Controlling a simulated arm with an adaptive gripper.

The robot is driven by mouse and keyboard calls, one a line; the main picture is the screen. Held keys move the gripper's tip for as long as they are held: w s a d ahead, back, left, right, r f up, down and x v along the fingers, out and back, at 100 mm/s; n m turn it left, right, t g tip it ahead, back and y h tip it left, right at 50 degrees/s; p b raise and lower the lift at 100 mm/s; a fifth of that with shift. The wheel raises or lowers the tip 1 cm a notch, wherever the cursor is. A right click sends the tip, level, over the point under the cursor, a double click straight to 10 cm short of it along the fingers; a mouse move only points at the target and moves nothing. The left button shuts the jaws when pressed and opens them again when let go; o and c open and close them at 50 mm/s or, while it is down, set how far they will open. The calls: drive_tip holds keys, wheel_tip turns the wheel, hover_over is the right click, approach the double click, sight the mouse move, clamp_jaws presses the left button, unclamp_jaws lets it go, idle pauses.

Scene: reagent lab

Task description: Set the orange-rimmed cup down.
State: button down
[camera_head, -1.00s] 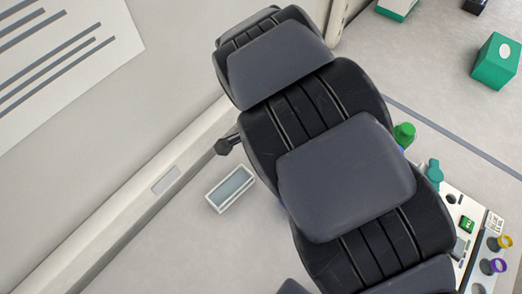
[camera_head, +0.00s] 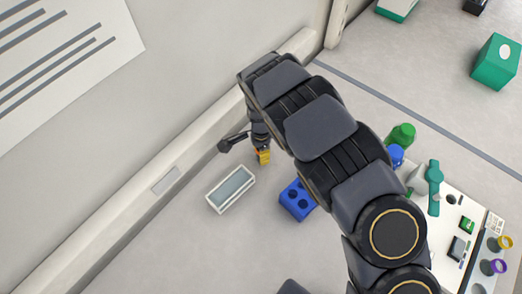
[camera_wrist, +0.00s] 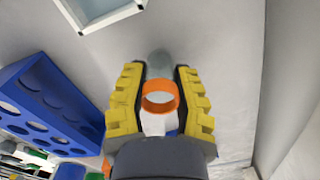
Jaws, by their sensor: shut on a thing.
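The orange-rimmed cup (camera_wrist: 160,88) is between the yellow ribbed fingers of my gripper (camera_wrist: 159,90) in the wrist view, with its round orange rim facing the camera. The fingers are shut on its sides. In the head view, my gripper (camera_head: 262,156) hangs at the end of the arm, near the wall-side ledge, just right of and above the white tray. The cup cannot be made out clearly there. Whether its base touches the bench is hidden.
The white tray (camera_head: 217,206) lies on the bench left of my gripper. A blue rack with holes (camera_head: 296,200) stands to its lower right; it also shows in the wrist view (camera_wrist: 28,92). Green and blue bottles (camera_head: 402,136) stand further right. Bare bench lies around the gripper.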

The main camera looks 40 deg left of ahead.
drive_tip(key=c, duration=0.9)
unclamp_jaws()
drive_tip(key=shift+f, duration=0.1)
drive_tip(key=shift+o, duration=0.2)
wheel_tip(320, 180, up, 12)
drive_tip(key=w+d+r, duration=0.1)
drive_tip(key=d+r, duration=0.5)
drive_tip(key=d, duration=0.5)
drive_tip(key=w+d+r, duration=0.2)
drive_tip(key=d+r, duration=0.5)
drive_tip(key=d, duration=0.3)
drive_tip(key=s+d+r+n, duration=0.2)
drive_tip(key=s+d+n, duration=0.1)
drive_tip(key=s+d, duration=0.4)
drive_tip(key=s+d+r+n+g, duration=0.1)
drive_tip(key=s+d+r+n, duration=0.1)
drive_tip(key=s+d, duration=0.5)
drive_tip(key=s+n, duration=0.1)
drive_tip(key=s, duration=0.3)
drive_tip(key=shift+s+d, duration=0.15)
drive_tip(key=shift+s, duration=0.15)
